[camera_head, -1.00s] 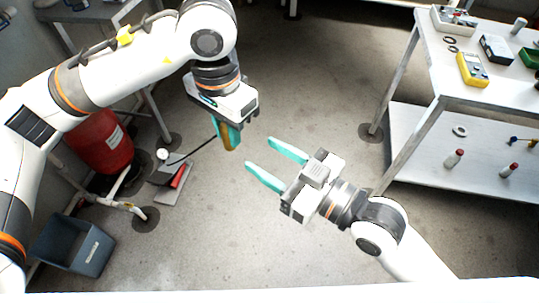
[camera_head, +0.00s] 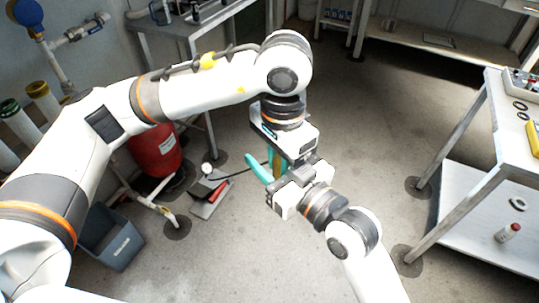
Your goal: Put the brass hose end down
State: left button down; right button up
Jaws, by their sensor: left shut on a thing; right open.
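My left gripper (camera_head: 276,165) hangs fingers down near the middle of the head view. It is shut on a small brass-coloured piece, the brass hose end (camera_head: 278,161), which is mostly hidden between the teal fingers and by the grippers. A thin dark line runs from near it toward the floor device at the left. My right gripper (camera_head: 266,170) comes from the lower right and is open, close by the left fingers. One teal finger shows clearly; the other is largely hidden. I cannot tell whether the two grippers touch.
A floor device with a red part (camera_head: 210,196) lies left of the grippers. A white two-level table (camera_head: 470,215) is at the right. Open floor lies between.

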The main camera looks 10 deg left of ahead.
jog(key=shift+a, duration=0.1)
grip_shut()
pick_arm(q)
jog(key=c, duration=1.1)
grip_release()
jog(key=shift+w, duration=0.15)
pick_arm(e)
jog(key=shift+s+r, duration=0.1)
